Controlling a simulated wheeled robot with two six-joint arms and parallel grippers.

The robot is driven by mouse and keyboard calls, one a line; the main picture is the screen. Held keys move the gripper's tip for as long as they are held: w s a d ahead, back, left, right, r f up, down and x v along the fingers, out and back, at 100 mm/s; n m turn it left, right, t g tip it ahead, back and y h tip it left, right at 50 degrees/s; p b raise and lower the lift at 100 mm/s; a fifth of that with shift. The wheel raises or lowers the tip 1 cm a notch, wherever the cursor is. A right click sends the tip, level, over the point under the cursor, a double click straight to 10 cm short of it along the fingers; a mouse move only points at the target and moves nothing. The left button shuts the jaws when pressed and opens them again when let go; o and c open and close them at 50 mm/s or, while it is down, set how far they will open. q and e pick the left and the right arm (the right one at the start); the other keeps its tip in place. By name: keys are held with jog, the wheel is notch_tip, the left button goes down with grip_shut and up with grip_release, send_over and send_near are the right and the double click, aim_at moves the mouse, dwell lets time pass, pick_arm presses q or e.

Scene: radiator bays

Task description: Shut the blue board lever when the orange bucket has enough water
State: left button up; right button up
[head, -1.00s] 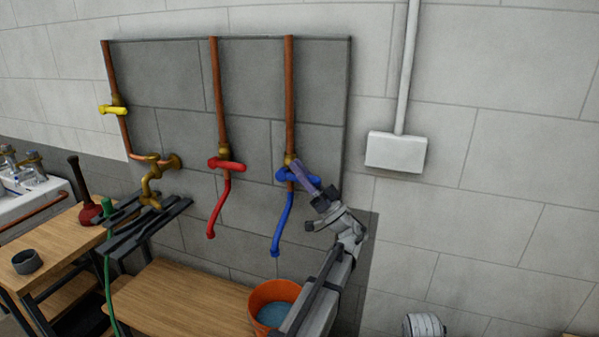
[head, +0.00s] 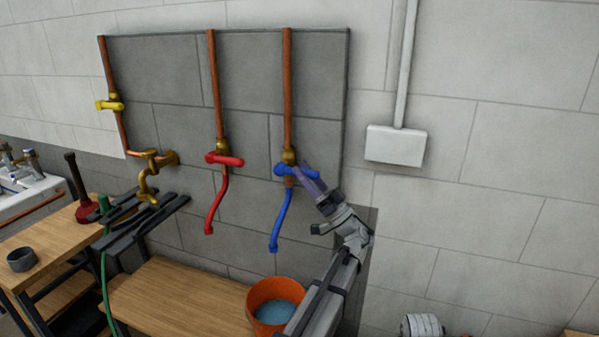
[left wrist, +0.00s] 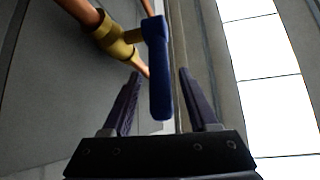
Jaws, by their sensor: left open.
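The blue board lever (head: 290,170) lies crosswise on the rightmost copper pipe, above a curved blue spout (head: 281,220). The orange bucket (head: 262,290) stands on the low wooden bench below, with water (head: 276,312) in it. I cannot make out a stream from the spout. My left gripper (head: 306,174) is open at the right end of the lever. In the left wrist view the blue lever (left wrist: 158,75) shows between the open fingers (left wrist: 157,78), with no clear contact. My arm hides part of the bucket's right side. My right gripper is out of view.
A red lever (head: 225,159) and red spout (head: 214,205) are on the middle pipe, and a yellow lever (head: 110,105) is at the left. A white box (head: 396,146) is on the wall at right. A plunger (head: 84,210) stands on the left bench.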

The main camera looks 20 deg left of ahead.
pick_arm(q)
jog(key=b+v, duration=0.2)
jog(key=v, duration=0.3)
jog(key=shift+b, duration=0.3)
